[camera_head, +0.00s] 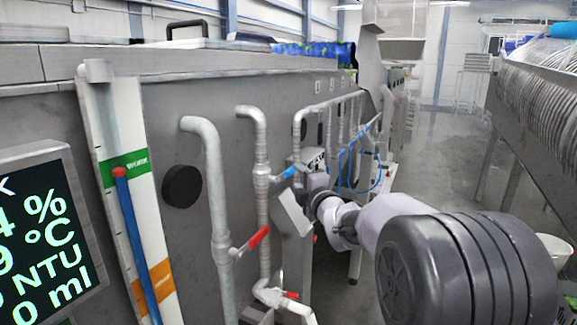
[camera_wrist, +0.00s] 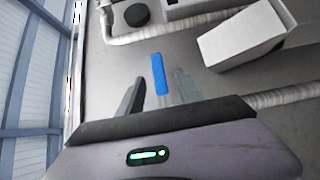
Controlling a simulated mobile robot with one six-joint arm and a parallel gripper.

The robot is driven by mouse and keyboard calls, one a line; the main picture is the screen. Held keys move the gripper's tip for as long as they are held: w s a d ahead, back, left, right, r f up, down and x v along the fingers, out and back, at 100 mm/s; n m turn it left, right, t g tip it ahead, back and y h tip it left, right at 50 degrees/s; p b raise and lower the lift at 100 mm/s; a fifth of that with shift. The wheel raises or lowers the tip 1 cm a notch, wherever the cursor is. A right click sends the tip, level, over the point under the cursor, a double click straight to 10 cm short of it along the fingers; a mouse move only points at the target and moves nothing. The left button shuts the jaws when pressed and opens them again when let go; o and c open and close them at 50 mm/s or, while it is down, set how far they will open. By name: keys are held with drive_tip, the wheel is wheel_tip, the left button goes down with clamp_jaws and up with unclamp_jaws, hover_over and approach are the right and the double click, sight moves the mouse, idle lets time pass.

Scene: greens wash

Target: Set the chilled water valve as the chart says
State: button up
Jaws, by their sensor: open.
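A blue valve handle (camera_wrist: 159,74) shows in the wrist view, lying between the two fingers of my gripper (camera_wrist: 160,84). The fingers stand apart on either side of it; I cannot tell whether either touches it. In the head view the blue handle (camera_head: 288,173) is at the pipework, just left of my gripper (camera_head: 303,174), whose fingers are hard to make out there. No chart with readable valve settings shows. A display (camera_head: 45,235) at the left is cut off and shows %, °C, NTU and ml readings.
Red valve handles (camera_head: 250,242) sit on the pipes low in front of the steel tank wall (camera_head: 225,160). A level gauge (camera_head: 125,190) with green and orange bands stands left of a black round fitting (camera_head: 182,187). The aisle floor (camera_head: 440,150) is clear behind my arm.

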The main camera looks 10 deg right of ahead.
sight(293, 171)
drive_tip(key=w, duration=0.4)
drive_tip(key=w+a+p, duration=0.1)
drive_tip(key=w, duration=0.1)
drive_tip(key=shift+w+r, duration=0.1)
drive_tip(key=shift+w, duration=0.15)
drive_tip(key=shift+s, duration=0.1)
clamp_jaws()
idle(1.0)
